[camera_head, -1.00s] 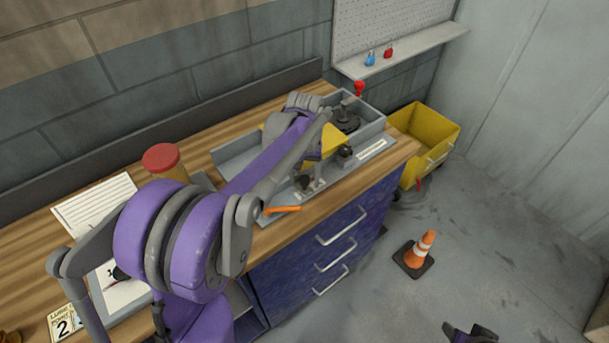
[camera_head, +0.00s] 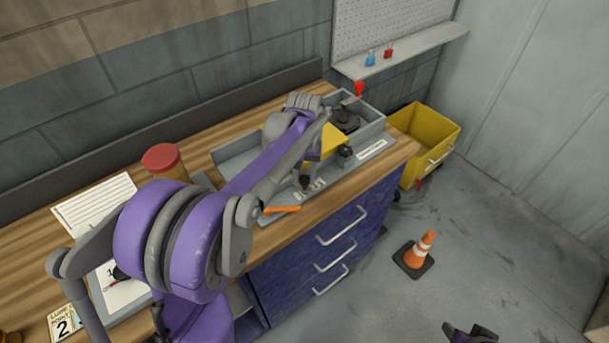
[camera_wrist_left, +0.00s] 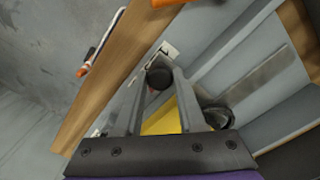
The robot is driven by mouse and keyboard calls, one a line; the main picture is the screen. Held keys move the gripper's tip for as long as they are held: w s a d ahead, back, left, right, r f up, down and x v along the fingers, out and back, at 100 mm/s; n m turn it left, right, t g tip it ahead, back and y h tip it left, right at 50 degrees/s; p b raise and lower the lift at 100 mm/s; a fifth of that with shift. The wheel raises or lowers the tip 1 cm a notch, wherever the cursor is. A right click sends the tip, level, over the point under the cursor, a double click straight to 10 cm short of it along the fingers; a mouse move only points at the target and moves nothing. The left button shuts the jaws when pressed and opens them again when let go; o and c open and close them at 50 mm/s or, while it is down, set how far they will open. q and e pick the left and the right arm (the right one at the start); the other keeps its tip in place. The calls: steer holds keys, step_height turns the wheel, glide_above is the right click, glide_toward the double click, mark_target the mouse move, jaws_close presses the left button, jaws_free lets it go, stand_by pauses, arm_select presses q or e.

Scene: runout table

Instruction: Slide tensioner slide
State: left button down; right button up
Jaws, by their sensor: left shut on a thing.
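A grey runout tray assembly (camera_head: 232,152) sits on the wooden bench. A black knob (camera_wrist_left: 160,73) sits between my left gripper's (camera_wrist_left: 161,80) two grey fingertips in the left wrist view, and the gripper is shut on it. I take this knob to be on the tensioner slide, whose body is mostly hidden. A yellow part (camera_wrist_left: 165,118) shows between and behind the fingers; it also shows in the head view (camera_head: 332,143).
A black round part (camera_head: 345,118) and a black knob (camera_head: 345,152) stand on the assembly's right. An orange lever (camera_head: 282,209) lies near the bench's front edge. A red-lidded jar (camera_head: 162,158) stands left. A yellow bin (camera_head: 428,140) and traffic cone (camera_head: 417,252) are on the floor.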

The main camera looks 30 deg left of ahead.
stand_by(0.7)
arm_select(q)
steer(key=shift+s+a+f+b, duration=0.15)
steer(key=shift+s+a, duration=0.1)
steer(key=shift+s, duration=0.25)
steer(key=shift+s+a+r+b, duration=0.1)
steer(key=shift+s+a+b, duration=0.1)
steer(key=shift+s, duration=0.3)
steer(key=shift+s+a, duration=0.1)
steer(key=shift+s, duration=0.25)
steer(key=c, duration=0.5)
jaws_free()
steer(key=shift+w, duration=0.1)
step_height(320, 180, up, 11)
steer(key=shift+p, duration=0.35)
steer(key=s+d+f+m+t, duration=0.2)
steer(key=s+d+f, duration=0.3)
steer(key=s, duration=0.3)
steer(key=s+d+f+m+t, duration=0.2)
steer(key=s+d+f, duration=0.4)
steer(key=s, duration=0.3)
steer(key=shift+d+f+m+t, duration=0.3)
steer(key=shift+d+t, duration=0.2)
steer(key=shift+t, duration=0.4)
